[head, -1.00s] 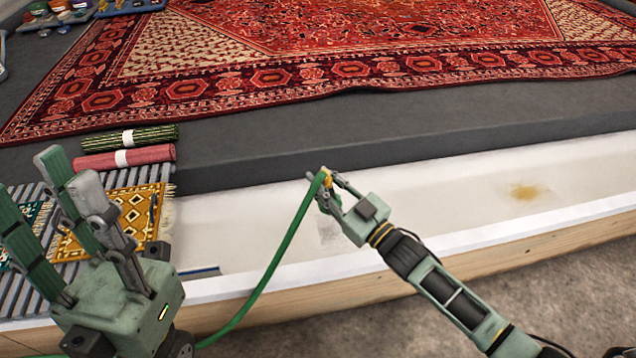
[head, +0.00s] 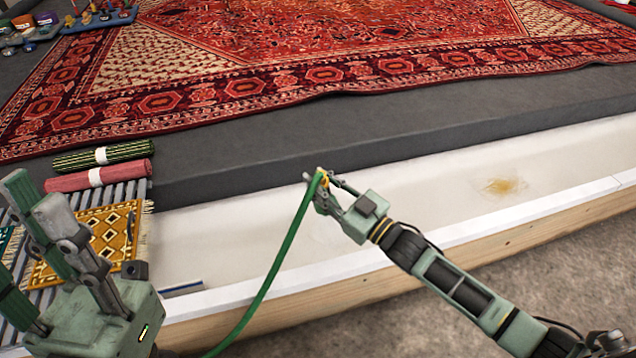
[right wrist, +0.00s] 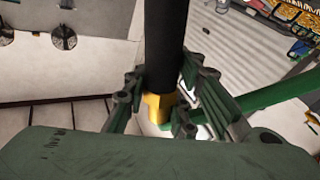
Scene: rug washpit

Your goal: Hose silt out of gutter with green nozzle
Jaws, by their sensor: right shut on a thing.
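My right gripper (head: 323,182) is shut on the hose nozzle, above the white gutter. In the right wrist view the nozzle (right wrist: 161,50) has a black barrel and a yellow collar between the fingers. The green hose (head: 278,262) hangs from it over the gutter's front edge; it also shows in the right wrist view (right wrist: 255,112). The gutter (head: 400,200) runs along the dark platform. A yellow-brown silt patch (head: 505,187) lies on its floor, right of the gripper. My left gripper (head: 18,235) is open and empty at the lower left. No water stream is clearly visible.
A large red patterned rug (head: 330,65) lies on the platform. Green (head: 125,152) and red (head: 72,182) rolled rugs and a small yellow rug (head: 112,226) lie at the left. A blue-edged item (head: 182,287) is in the gutter's left end.

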